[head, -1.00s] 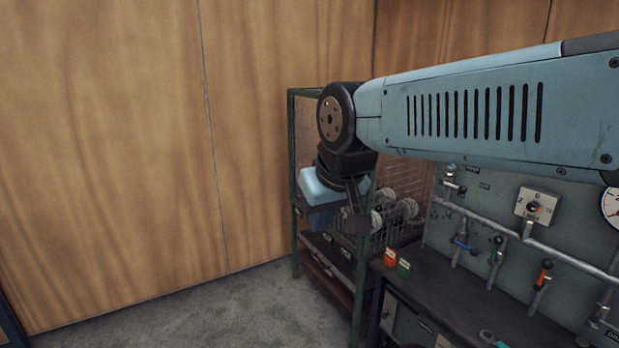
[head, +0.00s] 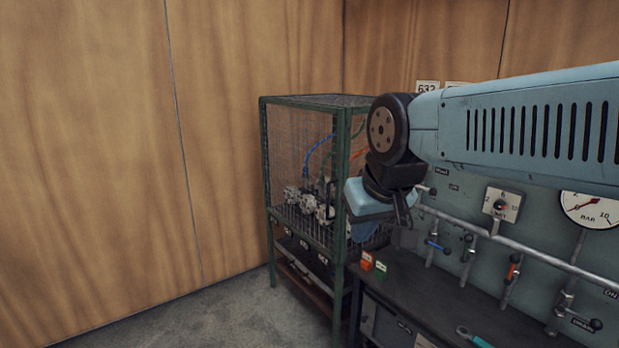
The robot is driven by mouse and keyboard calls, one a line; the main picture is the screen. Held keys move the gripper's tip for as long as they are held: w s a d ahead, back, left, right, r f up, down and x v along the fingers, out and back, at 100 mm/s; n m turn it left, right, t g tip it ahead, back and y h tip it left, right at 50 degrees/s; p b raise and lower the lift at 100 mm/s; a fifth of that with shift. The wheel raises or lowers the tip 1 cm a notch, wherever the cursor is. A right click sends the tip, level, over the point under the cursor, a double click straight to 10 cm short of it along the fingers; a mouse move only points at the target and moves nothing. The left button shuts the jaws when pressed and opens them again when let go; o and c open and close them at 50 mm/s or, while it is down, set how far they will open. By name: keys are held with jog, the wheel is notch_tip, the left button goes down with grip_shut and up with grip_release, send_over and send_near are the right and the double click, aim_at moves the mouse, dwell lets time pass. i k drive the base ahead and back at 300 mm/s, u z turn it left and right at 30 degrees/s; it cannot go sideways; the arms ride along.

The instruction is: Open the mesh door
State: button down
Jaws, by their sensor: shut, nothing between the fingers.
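A green-framed mesh cabinet (head: 340,130) stands in the corner by the wooden wall. Its mesh front (head: 300,140) spans between the green posts and looks flush with the frame. I cannot make out a separate handle or latch. Metal fittings (head: 308,203) and coloured hoses show behind the mesh. My gripper (head: 364,230) hangs at the end of my arm, right of the cabinet's front right post in the picture. It is shut and empty, and it covers part of the cabinet's right side. Whether it touches the cabinet cannot be told.
A dark bench (head: 440,300) with red and green boxes (head: 373,264) adjoins the cabinet on the right. Behind it is a panel (head: 460,205) with pipes, valves and a gauge (head: 590,209). The grey floor (head: 200,315) left of the cabinet is clear.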

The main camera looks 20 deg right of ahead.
aim_at(334, 257)
jog(key=z, duration=0.2)
jog(key=i, duration=1)
jog(key=u, duration=0.1)
jog(key=k, duration=1)
jog(key=u, duration=0.7)
jog(key=i, duration=0.85)
jog(key=z, duration=0.15)
